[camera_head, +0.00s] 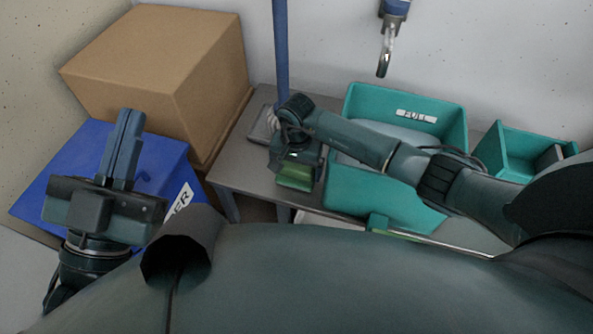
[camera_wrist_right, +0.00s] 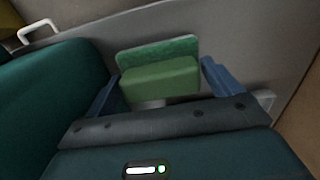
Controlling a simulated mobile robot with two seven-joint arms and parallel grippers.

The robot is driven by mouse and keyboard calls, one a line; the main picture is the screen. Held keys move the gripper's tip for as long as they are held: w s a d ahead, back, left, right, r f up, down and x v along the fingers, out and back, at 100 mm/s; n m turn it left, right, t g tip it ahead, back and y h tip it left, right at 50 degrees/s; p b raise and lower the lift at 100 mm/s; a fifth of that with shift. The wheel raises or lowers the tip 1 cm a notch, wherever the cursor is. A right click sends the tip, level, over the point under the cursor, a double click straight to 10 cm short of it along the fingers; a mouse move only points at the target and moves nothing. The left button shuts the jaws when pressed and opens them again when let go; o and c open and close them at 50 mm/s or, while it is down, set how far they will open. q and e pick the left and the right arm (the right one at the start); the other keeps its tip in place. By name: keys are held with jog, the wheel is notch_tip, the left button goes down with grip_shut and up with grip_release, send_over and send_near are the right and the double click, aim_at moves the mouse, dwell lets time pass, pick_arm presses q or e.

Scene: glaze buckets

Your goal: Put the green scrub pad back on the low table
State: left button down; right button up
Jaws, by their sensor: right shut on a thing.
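The green scrub pad (camera_head: 295,176) is in my right gripper (camera_head: 297,165), over the front part of the grey low table (camera_head: 240,167). In the right wrist view the pad (camera_wrist_right: 160,82) sits between the two blue fingers, with a lighter green block in front and a darker green layer behind. The right gripper (camera_wrist_right: 160,88) is shut on it. I cannot tell whether the pad touches the table. My left gripper (camera_head: 125,150) is at the left over the blue bin, with its fingers together and nothing seen between them.
A teal bucket labelled FULL (camera_head: 440,97) and a smaller teal bin (camera_head: 510,150) stand right of the pad. A blue pole (camera_head: 281,50) rises behind the gripper. A cardboard box (camera_head: 160,70) and blue bin (camera_head: 160,160) are at left.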

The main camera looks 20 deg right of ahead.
aim_at(296, 166)
pick_arm(q)
jog(key=shift+r, duration=0.15)
pick_arm(e)
jog(key=shift+f, duration=0.15)
jog(key=shift+f, duration=0.2)
jog(key=o, duration=0.7)
pick_arm(q)
jog(key=shift+r+m+h, duration=0.2)
jog(key=shift+m+h, duration=0.1)
jog(key=shift+r, duration=0.15)
pick_arm(e)
jog(key=shift+r, duration=0.2)
jog(key=shift+r, duration=0.3)
pick_arm(q)
jog(key=f+n+g+y+p, duration=0.1)
jog(key=f+n+y+p, duration=0.1)
jog(key=s+f+n+g+y+p, duration=0.1)
jog(key=f+n+y+p, duration=0.1)
jog(key=f+p, duration=0.1)
jog(key=shift+s+d+f, duration=0.1)
jog(key=shift+d+f, duration=0.05)
pick_arm(e)
notch_tip(296, 166, up, 12)
jog(key=shift+f, duration=0.25)
